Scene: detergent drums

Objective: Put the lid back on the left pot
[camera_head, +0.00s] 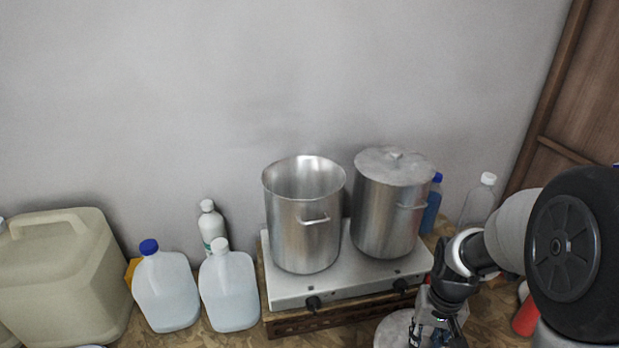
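The left pot (304,248) is a tall steel pot with no lid, its open top showing, on the left side of a two-burner stove (350,283). The right pot (378,222) stands beside it with a lid (376,165) on. A round grey metal disc (389,335), which looks like the loose lid, shows at the bottom edge, in front of the stove and cut off by the frame. My gripper (433,336) is over or beside the disc's right side, pointing down. Its fingertips are partly out of frame, so I cannot tell whether it grips the disc.
Left of the stove stand two whitish jugs (230,291), a slim white bottle (211,226) and a large beige canister (62,285). A blue bottle (431,207) and a clear bottle (477,207) stand right of the right pot. A red object (525,319) lies near my arm. A wall rises behind.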

